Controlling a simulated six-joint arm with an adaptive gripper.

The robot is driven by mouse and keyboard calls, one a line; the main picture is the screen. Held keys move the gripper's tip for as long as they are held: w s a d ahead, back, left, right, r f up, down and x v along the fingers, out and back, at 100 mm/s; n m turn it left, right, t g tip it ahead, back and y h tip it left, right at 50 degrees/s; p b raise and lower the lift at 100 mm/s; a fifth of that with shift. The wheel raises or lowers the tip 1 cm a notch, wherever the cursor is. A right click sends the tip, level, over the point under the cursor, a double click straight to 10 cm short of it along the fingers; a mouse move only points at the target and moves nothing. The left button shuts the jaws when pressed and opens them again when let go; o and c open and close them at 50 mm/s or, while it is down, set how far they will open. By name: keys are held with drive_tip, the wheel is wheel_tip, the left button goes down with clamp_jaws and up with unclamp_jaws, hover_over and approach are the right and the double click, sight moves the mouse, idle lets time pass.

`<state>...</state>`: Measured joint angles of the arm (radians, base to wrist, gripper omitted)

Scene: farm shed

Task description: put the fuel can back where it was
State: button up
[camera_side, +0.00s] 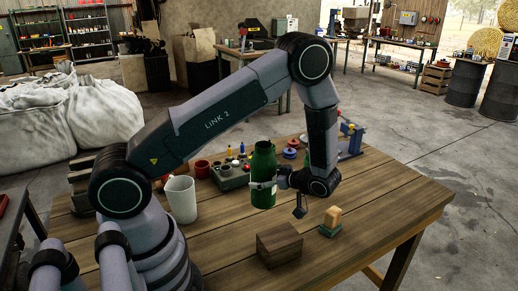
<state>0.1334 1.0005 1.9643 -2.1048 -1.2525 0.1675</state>
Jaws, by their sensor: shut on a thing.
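The fuel can (263,160) is a dark green, upright canister with a narrower neck, near the middle of the wooden table (385,215). My gripper (263,185) comes in from the right and is shut around the can's lower part, with a pale finger showing across it. The can stands upright in the grip. I cannot tell whether its base touches the table or hangs just above it.
A white mug (181,199) stands left of the can. In front lie a brown wooden block (279,245) and a brush (331,222). A blue vise (352,140) is at the back. The table's right side is clear.

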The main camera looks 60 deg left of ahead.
drive_tip(key=shift+w+a+f, duration=0.2)
drive_tip(key=shift+w+f, duration=0.4)
drive_tip(key=shift+f, duration=0.7)
drive_tip(key=shift+w+a+f, duration=0.25)
drive_tip(key=shift+w+f, duration=0.4)
drive_tip(key=shift+f, duration=0.7)
drive_tip(key=shift+w+a+f, duration=0.2)
drive_tip(key=shift+w+f, duration=0.4)
drive_tip(key=shift+f, duration=0.7)
drive_tip(key=o, duration=1.2)
drive_tip(key=shift+f, duration=0.15)
